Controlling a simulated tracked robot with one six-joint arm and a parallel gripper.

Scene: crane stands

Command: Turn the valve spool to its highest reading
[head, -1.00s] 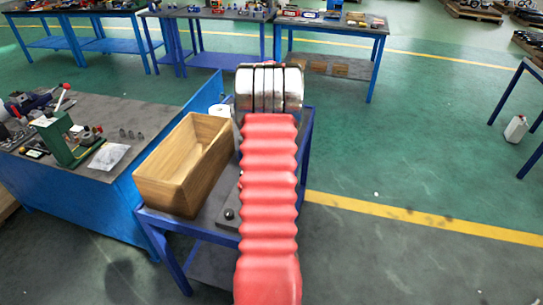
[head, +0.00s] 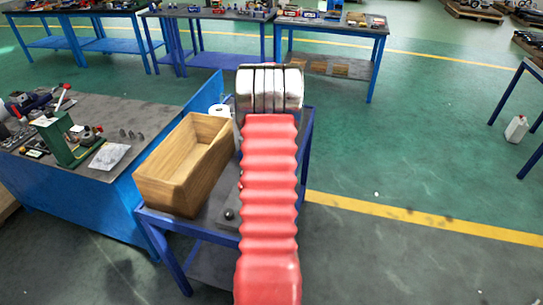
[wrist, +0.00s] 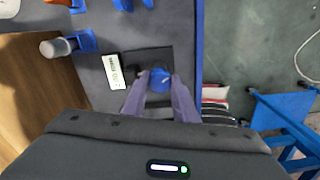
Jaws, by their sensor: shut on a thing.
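In the wrist view a round blue knob (wrist: 160,77), which I take to be the valve spool, sits on a dark square plate (wrist: 152,56). My gripper (wrist: 157,84) points down at it, with one finger on each side, shut on it. A small white panel with dark marks (wrist: 113,71) lies just left of the plate; I cannot read it. In the head view my red arm hides the gripper and the knob.
An open wooden box (head: 185,165) stands on the blue-framed table (head: 212,212), left of my arm. A white roll (head: 221,110) is behind it. In the wrist view a white cylinder in a blue holder (wrist: 58,47) stands left. Open floor (head: 420,175) lies right.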

